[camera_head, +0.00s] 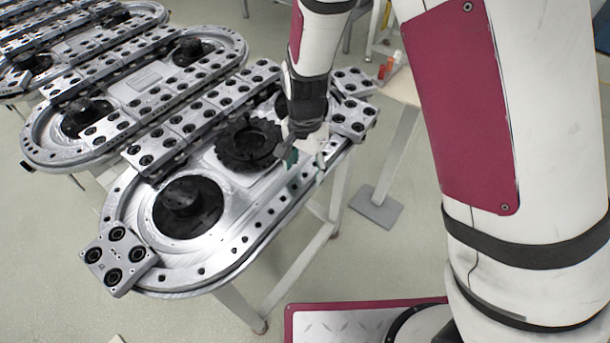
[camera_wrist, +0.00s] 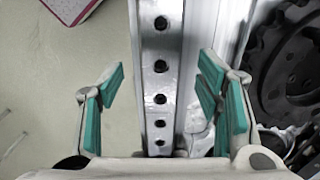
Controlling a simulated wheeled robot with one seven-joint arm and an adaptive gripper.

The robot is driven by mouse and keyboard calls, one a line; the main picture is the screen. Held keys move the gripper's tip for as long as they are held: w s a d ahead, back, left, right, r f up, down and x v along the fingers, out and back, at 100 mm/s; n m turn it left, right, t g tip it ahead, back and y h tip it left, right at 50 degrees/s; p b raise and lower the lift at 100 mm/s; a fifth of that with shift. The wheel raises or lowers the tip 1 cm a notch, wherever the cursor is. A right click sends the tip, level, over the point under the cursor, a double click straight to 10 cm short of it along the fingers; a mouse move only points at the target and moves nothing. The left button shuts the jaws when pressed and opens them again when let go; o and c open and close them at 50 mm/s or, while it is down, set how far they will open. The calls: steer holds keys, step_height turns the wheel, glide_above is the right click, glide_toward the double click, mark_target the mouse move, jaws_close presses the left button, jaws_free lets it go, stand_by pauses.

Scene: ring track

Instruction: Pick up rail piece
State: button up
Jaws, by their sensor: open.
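Rail pieces are grey metal blocks with black round holes. In the head view one sits at the near left end of the front ring track (camera_head: 215,268), a lone rail piece (camera_head: 118,258). Others sit at the far right end, such as one rail piece (camera_head: 352,118), and several line the track's left straight side. My gripper (camera_head: 306,159), with green finger pads, is open over the track's right straight edge. In the wrist view my gripper (camera_wrist: 158,95) has its fingers on either side of a bare metal strip with a row of holes (camera_wrist: 160,65). No rail piece shows between the fingers.
A black toothed wheel (camera_head: 248,143) lies inside the front track, left of my gripper; it also shows in the wrist view (camera_wrist: 290,60). A round black hub (camera_head: 185,205) sits nearer. More ring tracks stand behind left. Open floor lies right of the track.

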step_height(320, 180, down, 2)
steer(key=shift+f, duration=0.1)
jaws_close()
steer(key=shift+w, duration=0.1)
steer(key=shift+r, duration=0.2)
